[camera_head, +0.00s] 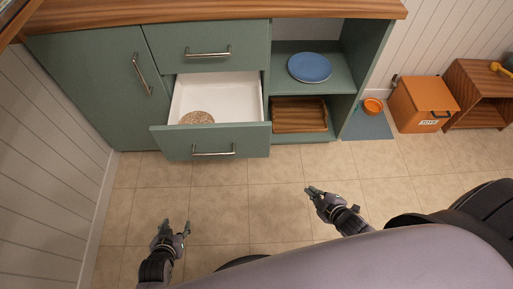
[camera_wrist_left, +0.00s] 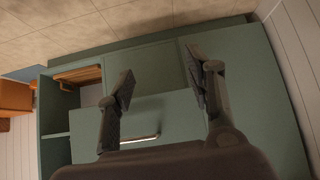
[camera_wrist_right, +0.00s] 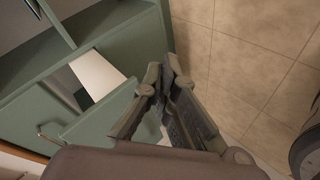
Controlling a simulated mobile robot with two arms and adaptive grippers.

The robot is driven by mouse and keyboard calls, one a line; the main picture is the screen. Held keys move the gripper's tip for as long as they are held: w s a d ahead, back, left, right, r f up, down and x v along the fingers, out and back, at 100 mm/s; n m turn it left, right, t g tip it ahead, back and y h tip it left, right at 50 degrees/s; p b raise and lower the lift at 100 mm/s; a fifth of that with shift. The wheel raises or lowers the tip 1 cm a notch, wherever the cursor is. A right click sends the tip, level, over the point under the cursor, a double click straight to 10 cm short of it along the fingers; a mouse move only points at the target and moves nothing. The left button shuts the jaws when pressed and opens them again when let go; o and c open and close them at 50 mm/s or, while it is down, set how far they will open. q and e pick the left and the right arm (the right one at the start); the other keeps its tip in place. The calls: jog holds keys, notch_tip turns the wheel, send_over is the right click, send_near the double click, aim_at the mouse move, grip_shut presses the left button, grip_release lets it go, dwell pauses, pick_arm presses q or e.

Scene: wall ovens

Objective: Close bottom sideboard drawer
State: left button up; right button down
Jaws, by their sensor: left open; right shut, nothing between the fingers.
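The bottom sideboard drawer (camera_head: 210,143) is pulled open in the head view, with a green front, a metal bar handle (camera_head: 213,154) and a white inside. A round speckled item (camera_head: 197,117) lies in it. My left gripper (camera_head: 174,227) is open and empty, in front of the drawer and apart from it.
The upper drawer (camera_head: 207,48) and left cabinet door (camera_head: 95,85) are shut. Open shelves hold a blue plate (camera_head: 310,67) and a wooden tray (camera_head: 299,116). An orange bin (camera_head: 424,104) and bowl (camera_head: 373,106) stand at right. Tiled floor (camera_head: 250,200) before the drawer is clear.

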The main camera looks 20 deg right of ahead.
pick_arm(q)
jog(key=w+d+r+t+b, duration=0.2)
jog(key=w+r+t+b, duration=0.1)
jog(key=w+r+b, duration=0.35)
pick_arm(e)
jog(key=w+a+r+n+t+y+b, duration=0.2)
jog(key=a+r+n+t+y+b, duration=0.15)
jog(key=a+r+n, duration=0.35)
jog(key=w+a+r+n+t+y+b, duration=0.25)
jog(key=a+r+n+y+b, duration=0.2)
jog(key=r, duration=0.55)
pick_arm(q)
notch_tip(320, 180, up, 26)
jog(key=s+d+t+h+b, duration=0.1)
jog(key=t+h, duration=0.3)
jog(key=t, duration=0.7)
jog(key=shift+s+d+b, duration=0.2)
jog(key=shift+s+b, duration=0.35)
pick_arm(e)
jog(key=g, duration=0.1)
send_over(257, 135)
jog(key=s+a, duration=0.1)
jog(key=s, duration=0.3)
jog(key=shift+w+a+n, duration=0.15)
jog(key=shift+w+n, duration=0.05)
jog(key=shift+n, duration=0.15)
jog(key=shift+w, duration=0.1)
